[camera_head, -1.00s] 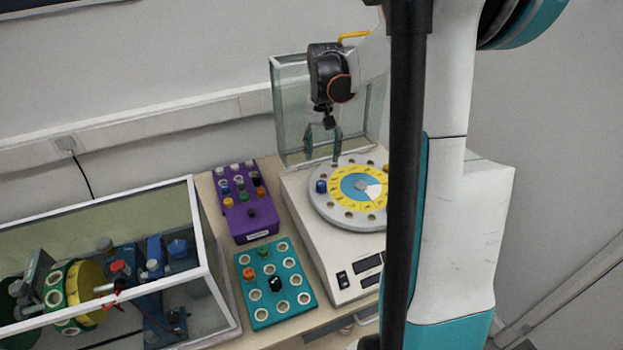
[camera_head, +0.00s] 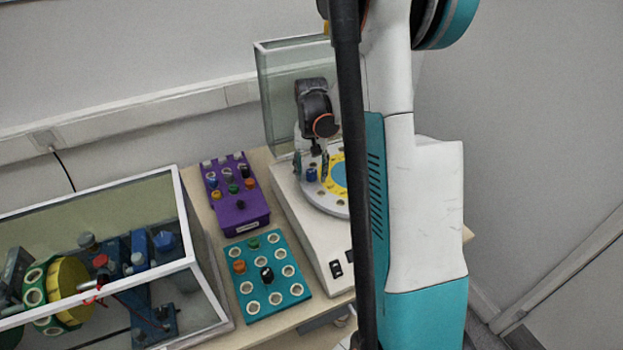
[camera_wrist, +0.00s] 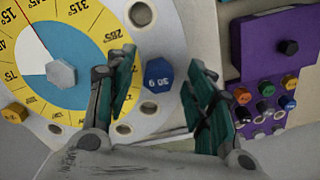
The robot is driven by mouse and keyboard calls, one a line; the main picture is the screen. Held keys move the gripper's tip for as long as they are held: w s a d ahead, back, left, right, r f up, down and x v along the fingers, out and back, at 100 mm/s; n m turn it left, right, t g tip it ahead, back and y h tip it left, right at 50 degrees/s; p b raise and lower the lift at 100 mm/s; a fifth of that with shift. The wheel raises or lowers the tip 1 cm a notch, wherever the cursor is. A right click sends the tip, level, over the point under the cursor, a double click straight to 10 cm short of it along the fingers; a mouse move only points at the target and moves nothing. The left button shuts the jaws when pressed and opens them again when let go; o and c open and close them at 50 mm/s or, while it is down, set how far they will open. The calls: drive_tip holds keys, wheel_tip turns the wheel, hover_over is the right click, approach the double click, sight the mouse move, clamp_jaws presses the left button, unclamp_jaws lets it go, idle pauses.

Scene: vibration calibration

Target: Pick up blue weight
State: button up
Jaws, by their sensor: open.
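The blue weight (camera_wrist: 158,75) is a small hexagonal-topped piece standing on the grey dial disc, near its rim, marked "30 g" or similar. In the head view the blue weight (camera_head: 311,175) shows at the disc's left side. My gripper (camera_wrist: 164,88) is open, with one finger on each side of the weight and visible space on both sides. In the head view my gripper (camera_head: 312,168) is over the disc's left edge, with its fingers around the weight. I cannot tell the exact height of the fingertips. The round disc (camera_head: 321,196) has a yellow and blue dial and sits on a white machine.
A purple block (camera_head: 238,211) with several coloured weights stands left of the machine. A teal plate (camera_head: 272,296) with round holes holds a few weights in front of it. A glass guard (camera_head: 270,100) stands behind the disc. A glass case (camera_head: 190,235) is at left.

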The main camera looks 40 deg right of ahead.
drive_tip(key=shift+f, duration=0.7)
drive_tip(key=shift+c, duration=0.3)
drive_tip(key=c, duration=0.9)
drive_tip(key=shift+r, duration=0.15)
